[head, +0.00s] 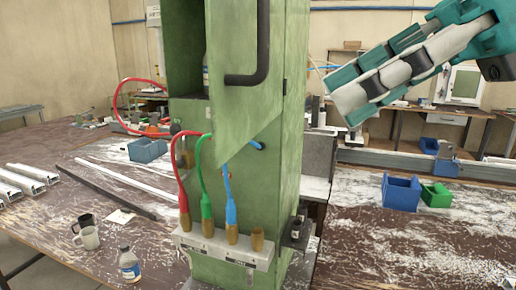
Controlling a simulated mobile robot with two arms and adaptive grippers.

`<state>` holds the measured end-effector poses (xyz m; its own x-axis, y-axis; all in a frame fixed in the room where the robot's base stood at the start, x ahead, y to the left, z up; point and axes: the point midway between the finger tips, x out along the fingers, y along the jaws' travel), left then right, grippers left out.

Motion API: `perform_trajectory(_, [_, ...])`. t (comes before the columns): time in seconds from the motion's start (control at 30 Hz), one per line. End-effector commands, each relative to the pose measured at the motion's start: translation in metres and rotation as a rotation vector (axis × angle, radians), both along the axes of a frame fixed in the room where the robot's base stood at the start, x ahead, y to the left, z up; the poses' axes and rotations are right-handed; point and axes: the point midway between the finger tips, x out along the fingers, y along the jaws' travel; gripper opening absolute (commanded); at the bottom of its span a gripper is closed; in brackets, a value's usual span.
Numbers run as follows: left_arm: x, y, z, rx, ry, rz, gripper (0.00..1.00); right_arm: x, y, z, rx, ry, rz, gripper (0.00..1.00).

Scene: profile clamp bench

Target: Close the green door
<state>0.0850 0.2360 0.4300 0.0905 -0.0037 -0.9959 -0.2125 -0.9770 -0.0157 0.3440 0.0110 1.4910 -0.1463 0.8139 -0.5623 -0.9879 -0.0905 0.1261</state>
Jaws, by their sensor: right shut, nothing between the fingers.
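The green door (232,105) hangs on the tall green machine column (222,262) in the upper middle of the head view. It stands open, swung out toward me, and a dark recess (186,50) shows to its left. A black bar handle (262,45) is fixed on the door's face. My right gripper (343,100) comes in from the upper right, pointing down and left. It is shut and empty, to the right of the door and column in the picture, apart from both. My left gripper is out of view.
Red, green and blue hoses (229,200) loop from a grey block (222,247) below the door. A blue bin (401,192) and a green bin (436,195) sit on the bench at right.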

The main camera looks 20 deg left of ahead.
Motion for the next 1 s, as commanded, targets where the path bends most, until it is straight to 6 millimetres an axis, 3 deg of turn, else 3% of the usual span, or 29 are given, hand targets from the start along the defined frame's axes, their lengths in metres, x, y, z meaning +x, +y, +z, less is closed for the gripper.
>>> perform_trajectory(0.17, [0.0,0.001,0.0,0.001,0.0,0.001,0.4,0.003,-0.021,0.007,-0.157,-0.121,-0.088,0.0])
perform_trajectory(0.33, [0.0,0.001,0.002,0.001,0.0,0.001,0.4,0.004,-0.018,0.0,-0.185,-0.135,-0.099,0.0])
perform_trajectory(0.8, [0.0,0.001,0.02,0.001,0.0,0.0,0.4,0.003,0.048,-0.065,-0.181,-0.132,-0.092,0.0])
perform_trajectory(1.0, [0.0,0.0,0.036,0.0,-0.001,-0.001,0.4,0.004,0.076,-0.061,-0.179,-0.132,-0.095,0.0])
